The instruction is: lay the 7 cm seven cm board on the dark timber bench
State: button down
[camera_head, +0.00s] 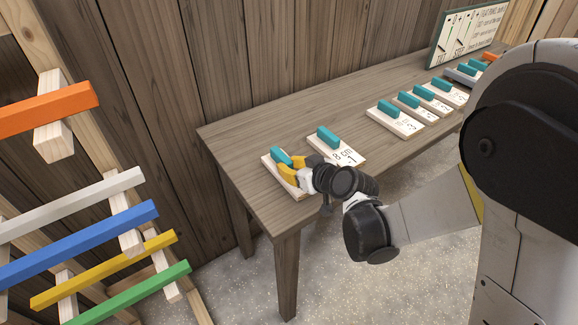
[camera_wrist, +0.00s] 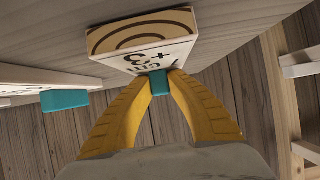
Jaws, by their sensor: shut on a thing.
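The seven cm board is a pale board with a teal grip block; its end with dark rings and the printing "7 cm +3" (camera_wrist: 145,40) show in the wrist view. In the head view the board (camera_head: 268,161) is at the left end of the dark timber bench (camera_head: 231,136), near its corner. My gripper (camera_head: 287,163) has yellow fingers, shut on the teal block in the wrist view (camera_wrist: 159,82). The board looks level, close to or on the bench top; I cannot tell whether it touches. My fingers partly hide it in the head view.
A similar board marked 8 cm (camera_head: 345,158) lies just right of it. Several more teal-gripped boards (camera_head: 394,123) line the bench further right. A sign (camera_head: 466,33) stands at the back. A rack with coloured bars (camera_head: 85,245) is at left. The bench top behind is clear.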

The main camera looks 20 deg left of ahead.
jog(key=c, duration=1.4)
grip_release()
jog(key=shift+f, duration=0.1)
jog(key=shift+r, duration=0.25)
jog(key=s+d+r+m+h+p, duration=0.1)
jog(key=s+d+r+m+h, duration=0.2)
jog(key=s+d, duration=0.3)
jog(key=s+d+r+m+h+p, duration=0.1)
jog(key=s+d+r+m+h, duration=0.2)
jog(key=d, duration=1.4)
jog(key=s+d+r+m+h+p, duration=0.2)
jog(key=s+d+r, duration=0.5)
jog(key=s+d, duration=0.4)
jog(key=shift+d+r+m+g+h, duration=0.1)
jog(key=shift+d+m+g+h, duration=0.1)
jog(key=shift+m+h, duration=0.25)
jog(key=shift+d+r+m+g+h, duration=0.1)
jog(key=shift+m+g+h, duration=0.15)
jog(key=shift+m, duration=0.3)
jog(key=shift+a, duration=0.1)
